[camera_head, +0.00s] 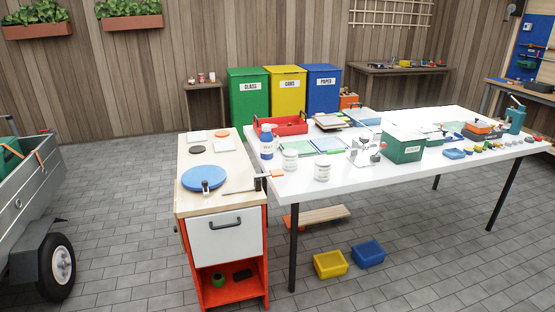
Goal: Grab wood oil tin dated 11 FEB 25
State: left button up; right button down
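Two pale tins with labels stand upright on the near left part of the white table: one tin (290,160) and, to its right and nearer, another tin (322,171). Their print is too small to read, so I cannot tell what they hold or any date. A blue and white bottle (267,146) stands just left of and behind them. Small containers (201,78) also stand on a side table by the fence, too far to identify. Neither of my grippers is in view.
A cabinet (222,240) with a blue disc (204,179) on top adjoins the white table (305,195). A green box (402,146) and a red tray (290,126) are on the table. A yellow bin (330,264) and blue bin (368,254) lie on the floor.

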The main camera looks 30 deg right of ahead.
aim_at(290, 156)
jog(key=i+z, duration=0.1)
jog(key=z, duration=1.2)
jog(key=i+j+z, duration=0.2)
jog(key=z, duration=0.2)
jog(key=i+j+z, duration=0.15)
jog(key=z, duration=0.25)
jog(key=i+j+z, duration=0.1)
jog(key=j+z, duration=0.3)
jog(key=i+j+z, duration=0.1)
jog(key=j, duration=0.4)
jog(key=i+j+z, duration=0.1)
jog(key=j, duration=0.4)
jog(key=j+z, duration=0.1)
jog(key=j, duration=0.4)
jog(key=i, duration=0.05)
